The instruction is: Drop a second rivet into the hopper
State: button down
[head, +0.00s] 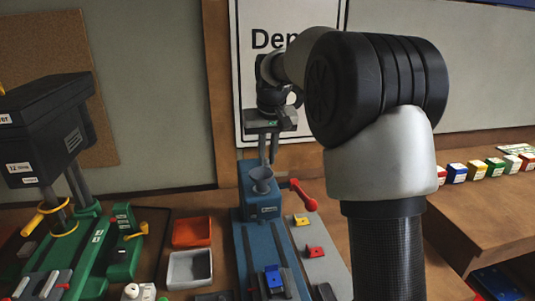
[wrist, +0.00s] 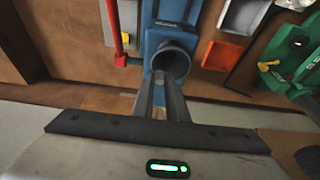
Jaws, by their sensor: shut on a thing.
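The hopper is a grey funnel (head: 261,180) on top of a blue machine (head: 262,208), with its round mouth facing up. It also shows in the wrist view (wrist: 174,58). My gripper (head: 268,162) points down just above the funnel mouth. In the wrist view its two fingers (wrist: 163,80) are close together, with their tips over the near rim of the funnel. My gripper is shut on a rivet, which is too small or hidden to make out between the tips. The inside of the funnel looks dark, and I cannot see what is in it.
A red lever (head: 304,196) sticks out right of the funnel. An orange tray (head: 192,232) and a pale grey tray (head: 190,268) stand to the left. A green press (head: 95,255) with yellow handles is farther left. Coloured boxes (head: 477,170) line the right-hand bench.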

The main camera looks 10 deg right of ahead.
jog(key=shift+f+b, duration=0.4)
jog(key=shift+f, duration=0.5)
jog(key=c, duration=1.7)
grip_release()
jog(key=shift+o, duration=0.2)
jog(key=p+v, duration=0.1)
jog(key=v, duration=1.6)
jog(key=shift+r, duration=0.2)
jog(key=shift+s, duration=0.15)
